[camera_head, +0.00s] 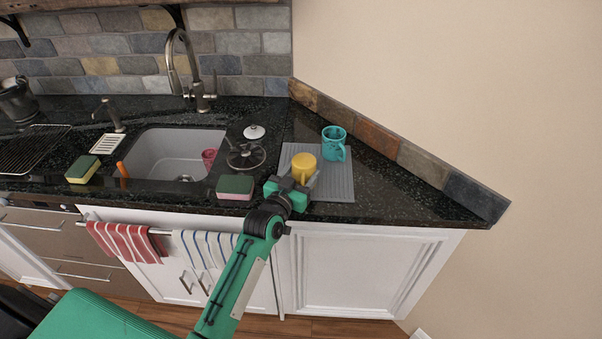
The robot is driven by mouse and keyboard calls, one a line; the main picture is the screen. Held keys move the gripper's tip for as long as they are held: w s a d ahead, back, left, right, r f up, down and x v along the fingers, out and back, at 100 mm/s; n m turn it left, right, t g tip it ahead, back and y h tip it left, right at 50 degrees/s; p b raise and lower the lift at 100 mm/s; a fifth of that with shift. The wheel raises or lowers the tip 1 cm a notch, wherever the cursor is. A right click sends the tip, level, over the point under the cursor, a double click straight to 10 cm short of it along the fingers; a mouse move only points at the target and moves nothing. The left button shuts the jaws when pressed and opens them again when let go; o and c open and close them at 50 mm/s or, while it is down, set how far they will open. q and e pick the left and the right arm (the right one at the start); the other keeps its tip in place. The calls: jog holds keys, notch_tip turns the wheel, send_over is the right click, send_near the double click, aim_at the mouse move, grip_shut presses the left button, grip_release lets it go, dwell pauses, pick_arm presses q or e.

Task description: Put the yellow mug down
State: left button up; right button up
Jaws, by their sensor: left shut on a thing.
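The yellow mug (303,166) is over the grey ribbed drying mat (338,184), near the mat's left side. My left gripper (293,182) is shut on the mug, reaching it from the front. The gripper hides the mug's lower part, so I cannot tell whether its base touches the mat. A teal mug (334,142) stands upright at the mat's back right, apart from the yellow one. My right gripper is not in view.
A green and pink sponge (235,187) lies left of my gripper. The sink (170,150) holds a red mug (208,157). A dark rack (246,155) and a white lidded item (254,132) are behind. The mat's front right is clear.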

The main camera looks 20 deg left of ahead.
pick_arm(q)
jog(key=o, duration=1.2)
jog(key=shift+f, duration=0.1)
jog(key=shift+c, duration=0.2)
jog(key=shift+s+r, duration=0.1)
jog(key=shift+r, duration=0.1)
jog(key=shift+s+f, duration=0.15)
jog(key=shift+s, duration=0.2)
jog(key=s+a+b, duration=0.1)
jog(key=s+b, duration=0.1)
jog(key=s, duration=0.9)
jog(key=shift+a, duration=0.15)
